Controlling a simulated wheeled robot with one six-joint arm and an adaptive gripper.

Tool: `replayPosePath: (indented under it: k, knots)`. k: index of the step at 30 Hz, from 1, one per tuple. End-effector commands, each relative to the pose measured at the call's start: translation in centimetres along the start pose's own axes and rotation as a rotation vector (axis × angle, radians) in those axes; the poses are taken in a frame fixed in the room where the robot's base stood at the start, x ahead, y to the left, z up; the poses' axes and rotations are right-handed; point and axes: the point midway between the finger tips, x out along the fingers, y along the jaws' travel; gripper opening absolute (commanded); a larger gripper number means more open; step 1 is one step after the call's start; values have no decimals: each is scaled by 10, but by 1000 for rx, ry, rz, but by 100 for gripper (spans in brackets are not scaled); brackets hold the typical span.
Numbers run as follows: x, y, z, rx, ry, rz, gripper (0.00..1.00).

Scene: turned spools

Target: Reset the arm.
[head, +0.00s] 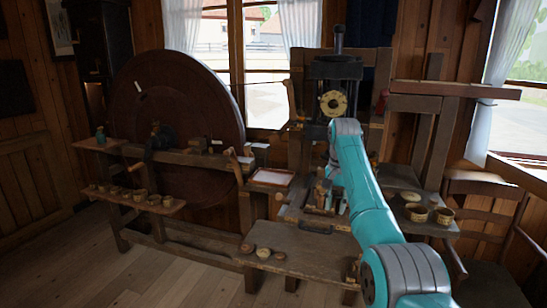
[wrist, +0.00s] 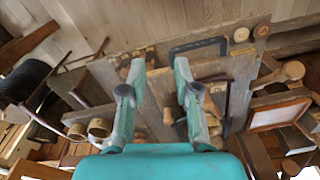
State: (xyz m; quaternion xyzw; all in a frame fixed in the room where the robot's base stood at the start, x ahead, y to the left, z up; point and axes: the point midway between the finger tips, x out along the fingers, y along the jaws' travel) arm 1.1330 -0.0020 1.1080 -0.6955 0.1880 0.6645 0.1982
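My teal and grey arm (head: 362,190) reaches forward from the lower right in the head view, its forward end over the workbench in front of the window. My gripper (wrist: 159,66) shows in the wrist view with its two teal fingers spread well apart. Nothing is held between the fingers. Beyond them lies the wooden bench (wrist: 215,68) with a dark bar-shaped handle (wrist: 198,44). In the head view the gripper cannot be made out, as the arm hides it.
A large wooden wheel (head: 190,95) stands left. Small cups line a low shelf (head: 165,208). Round pieces (head: 263,253) lie on the front board (head: 312,255). A pale-topped tray (head: 272,177) sits left of the arm. Floor is clear front left.

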Motion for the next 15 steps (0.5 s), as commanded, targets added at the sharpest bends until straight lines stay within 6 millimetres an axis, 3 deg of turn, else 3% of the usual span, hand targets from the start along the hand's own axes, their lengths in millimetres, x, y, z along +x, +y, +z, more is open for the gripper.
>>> replayPosePath:
  k: [8,15]
  knots:
    - [72,-1,-2,-24,44,-26,31]
    - [175,4,6,-63,119,-68,31]
